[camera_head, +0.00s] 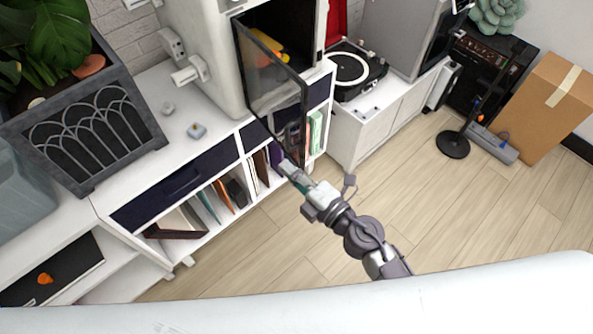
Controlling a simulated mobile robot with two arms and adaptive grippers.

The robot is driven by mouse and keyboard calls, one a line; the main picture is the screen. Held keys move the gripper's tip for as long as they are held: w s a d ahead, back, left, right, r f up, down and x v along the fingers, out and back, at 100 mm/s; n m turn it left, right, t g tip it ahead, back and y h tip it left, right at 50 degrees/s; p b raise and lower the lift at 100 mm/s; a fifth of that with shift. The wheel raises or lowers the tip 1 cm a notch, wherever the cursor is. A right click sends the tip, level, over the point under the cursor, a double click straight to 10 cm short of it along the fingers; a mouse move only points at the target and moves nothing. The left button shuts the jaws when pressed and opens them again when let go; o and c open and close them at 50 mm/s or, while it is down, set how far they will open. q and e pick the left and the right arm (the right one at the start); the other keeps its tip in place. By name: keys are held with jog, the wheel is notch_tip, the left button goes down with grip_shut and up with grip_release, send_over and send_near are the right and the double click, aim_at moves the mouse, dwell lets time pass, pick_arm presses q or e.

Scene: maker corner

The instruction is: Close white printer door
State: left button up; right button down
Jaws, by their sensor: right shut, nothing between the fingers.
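The white printer (205,45) stands on a white cabinet (160,103) at the top middle of the head view. Its door (272,90), a see-through dark-framed panel, is swung open toward me. An orange-yellow object (266,45) shows inside the printer. My right gripper (284,165) is shut and empty, just below the door's lower edge, in front of the cabinet shelves. I cannot tell whether it touches the door. My left gripper is not in the view.
A planter (90,135) stands on the cabinet at left. A record player (355,72) sits on a low white cabinet at right. A black stand (453,145), a power strip (493,144) and a cardboard box (545,105) are farther right.

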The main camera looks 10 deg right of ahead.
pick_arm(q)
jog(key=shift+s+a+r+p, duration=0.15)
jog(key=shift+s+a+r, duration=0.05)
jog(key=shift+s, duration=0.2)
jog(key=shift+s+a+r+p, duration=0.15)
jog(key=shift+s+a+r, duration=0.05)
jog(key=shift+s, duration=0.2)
pick_arm(e)
jog(key=w, duration=0.6)
jog(key=shift+w+a, duration=0.15)
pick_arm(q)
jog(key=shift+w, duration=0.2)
